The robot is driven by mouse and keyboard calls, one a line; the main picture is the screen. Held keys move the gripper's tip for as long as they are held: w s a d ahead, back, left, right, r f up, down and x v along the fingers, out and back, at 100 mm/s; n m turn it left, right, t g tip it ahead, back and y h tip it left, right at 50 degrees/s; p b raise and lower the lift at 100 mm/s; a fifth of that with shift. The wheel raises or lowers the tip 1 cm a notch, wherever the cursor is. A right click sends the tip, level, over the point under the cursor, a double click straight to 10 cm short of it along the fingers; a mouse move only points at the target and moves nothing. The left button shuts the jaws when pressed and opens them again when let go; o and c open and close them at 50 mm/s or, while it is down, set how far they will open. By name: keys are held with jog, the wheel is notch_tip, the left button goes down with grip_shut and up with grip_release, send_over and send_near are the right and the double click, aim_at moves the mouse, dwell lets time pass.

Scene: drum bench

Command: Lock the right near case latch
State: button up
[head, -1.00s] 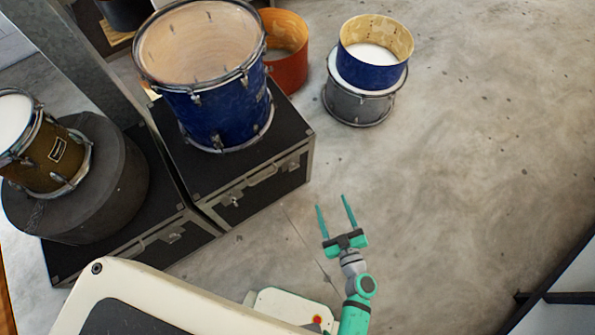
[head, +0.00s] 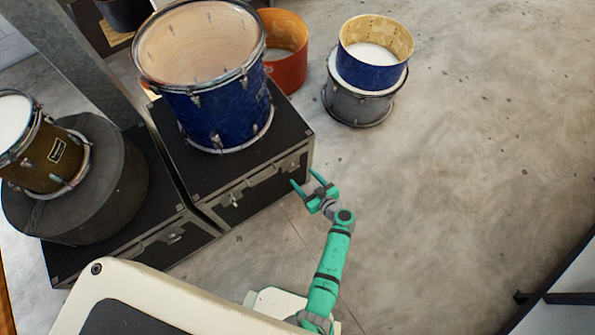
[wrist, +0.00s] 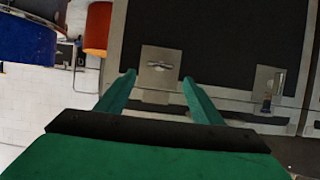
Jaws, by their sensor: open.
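The black case with metal edges (head: 185,165) stands under the blue drum. Its front face has a latch near the right end (head: 291,165) and another toward the left (head: 235,199). My gripper (head: 306,179) is open and empty, just off the right end of that face. In the wrist view, a square metal latch plate (wrist: 160,68) with a small knob lying roughly crosswise shows just beyond and between my open fingertips (wrist: 159,79). A second metal fitting (wrist: 268,90) sits to its right. I cannot tell whether the fingers touch the latch.
A blue drum (head: 220,115) stands on the case. A second case (head: 100,255) to the left bears a round dark case (head: 125,195) and a gold drum (head: 55,160). An orange shell (head: 290,70) and stacked drums (head: 365,100) stand behind. The floor at right is clear.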

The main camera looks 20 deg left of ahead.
aim_at(294, 168)
jog(key=shift+x, duration=2.8)
jog(key=shift+s, duration=0.1)
jog(key=c, duration=1)
